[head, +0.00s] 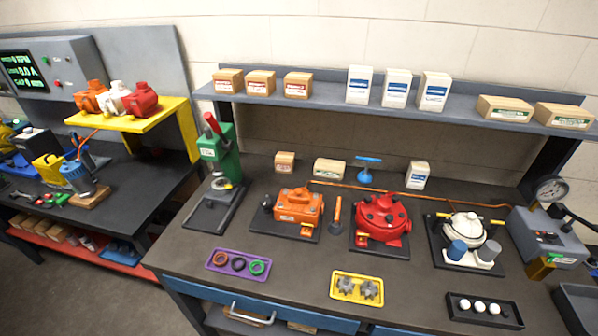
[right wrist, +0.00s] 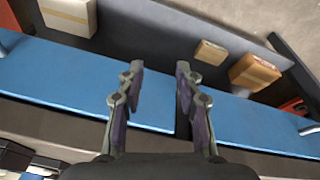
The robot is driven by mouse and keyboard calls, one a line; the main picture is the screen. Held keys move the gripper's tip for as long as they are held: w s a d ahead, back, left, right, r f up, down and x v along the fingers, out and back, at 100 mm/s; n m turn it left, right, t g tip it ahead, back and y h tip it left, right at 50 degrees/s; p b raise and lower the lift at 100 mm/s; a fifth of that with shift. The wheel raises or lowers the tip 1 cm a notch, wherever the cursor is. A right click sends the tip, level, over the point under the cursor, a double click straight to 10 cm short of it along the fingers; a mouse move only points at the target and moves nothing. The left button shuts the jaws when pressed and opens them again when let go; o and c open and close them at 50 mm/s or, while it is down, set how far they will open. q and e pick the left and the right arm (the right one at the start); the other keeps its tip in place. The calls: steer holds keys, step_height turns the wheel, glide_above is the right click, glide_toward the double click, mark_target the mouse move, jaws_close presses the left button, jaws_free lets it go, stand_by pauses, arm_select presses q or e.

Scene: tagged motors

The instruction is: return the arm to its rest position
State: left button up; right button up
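My right gripper (right wrist: 160,72) shows in the right wrist view with its two fingers apart and nothing between them. It is above or in front of a blue surface (right wrist: 70,85), which looks like the drawer fronts of a bench. Neither of my arms shows in the head view, and my left gripper is not seen. On the dark workbench (head: 300,259) in the head view stand an orange motor (head: 299,207), a red motor (head: 381,218) and a white motor (head: 463,228), each on a dark pad.
A green press (head: 220,158) stands at the bench's left. A purple tray (head: 238,263), a yellow tray (head: 357,288) and a black tray (head: 484,310) lie near the front edge. A shelf (head: 330,97) with boxes runs behind. The right wrist view shows cartons (right wrist: 254,74) beyond the blue surface.

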steer(key=s+d+f+g+b, duration=0.15)
steer(key=s+f, duration=0.35)
steer(key=f, duration=0.6)
steer(key=s+f+t+b, duration=0.1)
steer(key=s+f+b, duration=0.25)
steer(key=f, duration=0.75)
steer(key=s+f+g+b, duration=0.1)
steer(key=s+f+b, duration=0.1)
steer(key=s+f, duration=0.8)
steer(key=s, duration=0.3)
steer(key=shift+d+f, duration=0.15)
steer(key=shift+d, duration=0.05)
